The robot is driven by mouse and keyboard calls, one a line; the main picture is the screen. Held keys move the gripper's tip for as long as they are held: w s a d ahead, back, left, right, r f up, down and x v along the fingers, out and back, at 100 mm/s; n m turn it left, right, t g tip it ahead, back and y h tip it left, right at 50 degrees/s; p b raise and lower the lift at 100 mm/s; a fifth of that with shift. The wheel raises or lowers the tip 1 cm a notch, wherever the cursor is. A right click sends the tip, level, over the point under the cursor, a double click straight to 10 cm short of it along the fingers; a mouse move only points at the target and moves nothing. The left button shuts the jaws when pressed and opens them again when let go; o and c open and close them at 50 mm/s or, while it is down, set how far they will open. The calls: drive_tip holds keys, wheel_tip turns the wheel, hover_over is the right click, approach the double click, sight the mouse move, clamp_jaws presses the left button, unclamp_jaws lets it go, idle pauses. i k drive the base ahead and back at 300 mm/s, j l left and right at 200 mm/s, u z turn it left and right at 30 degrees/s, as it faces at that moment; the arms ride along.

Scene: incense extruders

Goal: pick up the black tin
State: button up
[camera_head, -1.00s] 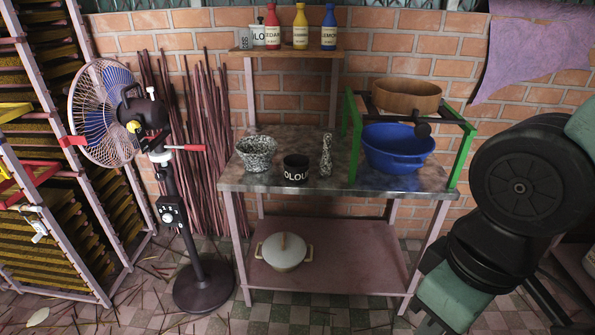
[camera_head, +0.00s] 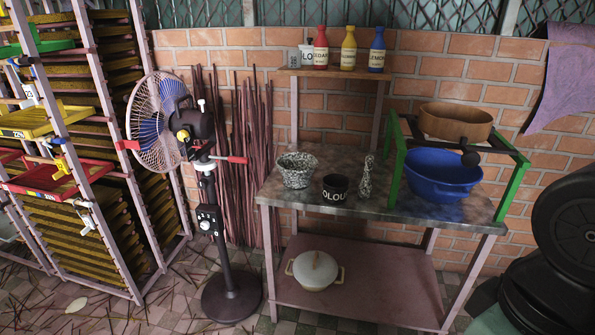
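The black tin (camera_head: 336,188) with pale lettering stands upright on the metal table (camera_head: 300,204), near its front edge. A speckled bowl (camera_head: 297,170) is to its left and a speckled bottle-shaped item (camera_head: 366,180) is close to its right. My gripper's fingers do not show clearly. Dark round links and a green part of my arm (camera_head: 570,225) fill the right edge, to the right of the table and well apart from the tin.
A blue basin (camera_head: 440,182) sits inside a green frame (camera_head: 397,165) on the table's right, with a wooden tub (camera_head: 455,121) above. Bottles (camera_head: 348,48) stand on the raised shelf. A fan (camera_head: 230,285) stands left; a lidded pot (camera_head: 315,268) is on the lower shelf.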

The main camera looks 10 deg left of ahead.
sight(335, 189)
drive_tip(key=i+j+u, duration=0.25)
drive_tip(key=j, duration=0.35)
drive_tip(key=i+j+u, duration=0.3)
drive_tip(key=i+j, duration=0.2)
